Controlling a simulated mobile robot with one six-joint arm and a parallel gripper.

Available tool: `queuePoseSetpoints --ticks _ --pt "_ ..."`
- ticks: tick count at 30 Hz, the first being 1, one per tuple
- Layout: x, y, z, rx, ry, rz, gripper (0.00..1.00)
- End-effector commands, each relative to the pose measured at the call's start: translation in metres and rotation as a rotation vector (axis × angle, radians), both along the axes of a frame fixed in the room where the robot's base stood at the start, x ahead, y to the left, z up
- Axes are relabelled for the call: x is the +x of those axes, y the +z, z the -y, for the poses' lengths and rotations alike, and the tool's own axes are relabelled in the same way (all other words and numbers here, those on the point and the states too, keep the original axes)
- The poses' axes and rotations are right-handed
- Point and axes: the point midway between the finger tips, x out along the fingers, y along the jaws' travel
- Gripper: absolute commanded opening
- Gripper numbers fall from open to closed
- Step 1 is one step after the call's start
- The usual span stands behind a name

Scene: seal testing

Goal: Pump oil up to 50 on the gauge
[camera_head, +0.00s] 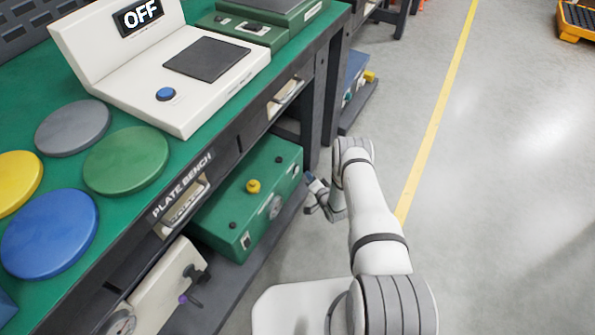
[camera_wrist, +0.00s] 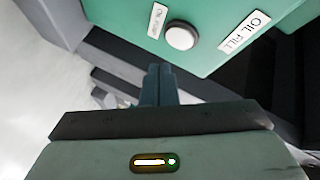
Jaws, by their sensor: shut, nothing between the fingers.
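The wrist view shows a green housing with a white round knob or button (camera_wrist: 182,36) between two labels. One label reads "OIL FILL" (camera_wrist: 245,32); the other (camera_wrist: 157,20) is too blurred to read. My gripper (camera_wrist: 158,72) is shut and empty, its fingertips just below the knob in the picture; contact cannot be told. In the head view my gripper (camera_head: 312,190) is low, beside the right end of a green box (camera_head: 225,205) on the bench's lower shelf. That box has a yellow knob (camera_head: 253,186). A round gauge (camera_head: 121,323) shows partly at bottom left; its reading is illegible.
The plate bench (camera_head: 240,135) carries coloured discs (camera_head: 126,160) and a white console (camera_head: 190,75) whose display reads "OFF". A white unit (camera_head: 165,290) with a dark lever or valve stands low at left. Open floor with a yellow line (camera_head: 432,130) lies right.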

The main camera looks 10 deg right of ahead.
Motion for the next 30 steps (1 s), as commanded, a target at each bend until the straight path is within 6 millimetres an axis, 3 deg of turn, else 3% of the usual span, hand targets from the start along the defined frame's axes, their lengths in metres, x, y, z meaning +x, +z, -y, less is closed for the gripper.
queuePoseSetpoints --ticks 9,30 --pt "0.012 -0.001 -0.016 -0.001 0.001 0.001 0.00" --pt "0.012 0.000 -0.016 0.000 -0.001 0.001 0.00"
